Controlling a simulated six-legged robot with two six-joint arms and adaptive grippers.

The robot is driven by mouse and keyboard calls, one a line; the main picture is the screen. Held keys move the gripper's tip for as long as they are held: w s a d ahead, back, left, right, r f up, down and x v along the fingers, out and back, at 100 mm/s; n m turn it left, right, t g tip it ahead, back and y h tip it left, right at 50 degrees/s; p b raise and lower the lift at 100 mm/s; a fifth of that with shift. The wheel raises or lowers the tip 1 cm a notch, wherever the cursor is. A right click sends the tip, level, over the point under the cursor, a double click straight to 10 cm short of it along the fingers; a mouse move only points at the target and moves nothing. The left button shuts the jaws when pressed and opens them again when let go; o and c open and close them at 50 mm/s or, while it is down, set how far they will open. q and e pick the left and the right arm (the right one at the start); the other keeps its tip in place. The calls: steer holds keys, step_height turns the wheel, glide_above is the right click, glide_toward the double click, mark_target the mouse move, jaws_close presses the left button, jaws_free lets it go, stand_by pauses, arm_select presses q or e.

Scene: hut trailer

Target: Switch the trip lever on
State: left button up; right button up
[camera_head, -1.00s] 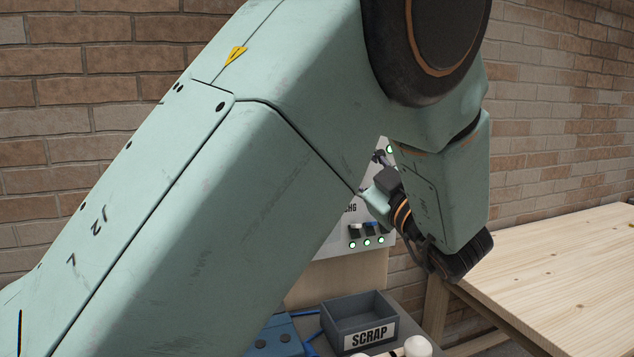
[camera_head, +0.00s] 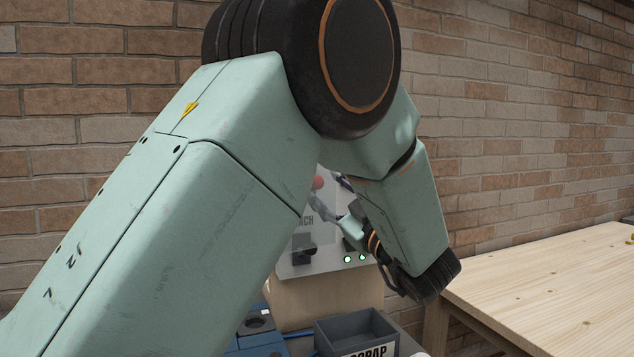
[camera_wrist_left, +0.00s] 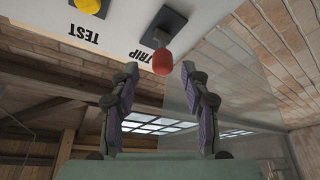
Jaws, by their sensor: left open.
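The trip lever (camera_wrist_left: 162,62) has a red knob on a dark base plate, beside the upside-down word TRIP in the left wrist view. My left gripper (camera_wrist_left: 160,76) is open, its two fingers apart. The red knob shows between and just beyond the fingertips; I cannot tell whether either finger touches it. My right gripper is not in view.
A yellow knob (camera_wrist_left: 88,5) sits by the word TEST. In the head view, a grey SCRAP bin (camera_head: 357,330) and a blue object (camera_head: 257,328) stand below the panel. A wooden table (camera_head: 550,285) is at the right. A brick wall is behind.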

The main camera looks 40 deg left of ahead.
arm_select(q)
steer(key=x, duration=0.4)
steer(key=shift+a+f, duration=0.15)
steer(key=shift+a, duration=0.15)
steer(key=shift+s+d, duration=0.1)
steer(key=shift+d, duration=0.2)
steer(key=shift+a, duration=0.3)
steer(key=c, duration=0.4)
steer(key=shift+d, duration=0.1)
jaws_close()
